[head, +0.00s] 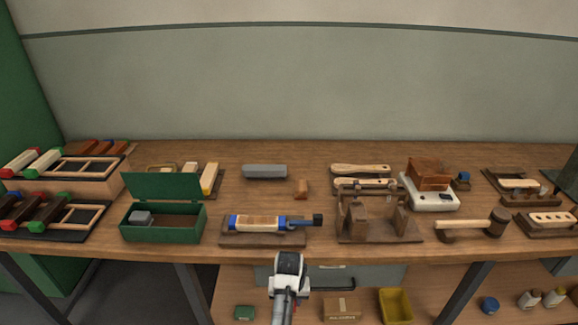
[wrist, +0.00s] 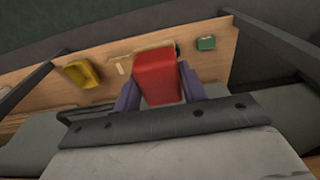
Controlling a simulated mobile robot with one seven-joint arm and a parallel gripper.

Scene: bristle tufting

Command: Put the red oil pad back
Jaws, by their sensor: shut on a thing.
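The red oil pad (wrist: 156,72) is a red block held between the two purple fingers of my gripper (wrist: 160,88) in the wrist view. My gripper is shut on it, in front of the bench with the lower shelf behind it. I cannot tell which place belongs to the pad.
A vise-like fixture (head: 258,239) with a pale block and blue jaws sits near the front edge. Wooden stands (head: 378,232), a mallet (head: 470,225) and a white scale (head: 432,193) lie to the right. The lower shelf holds a yellow bin (head: 396,307). The bench's back middle has free room.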

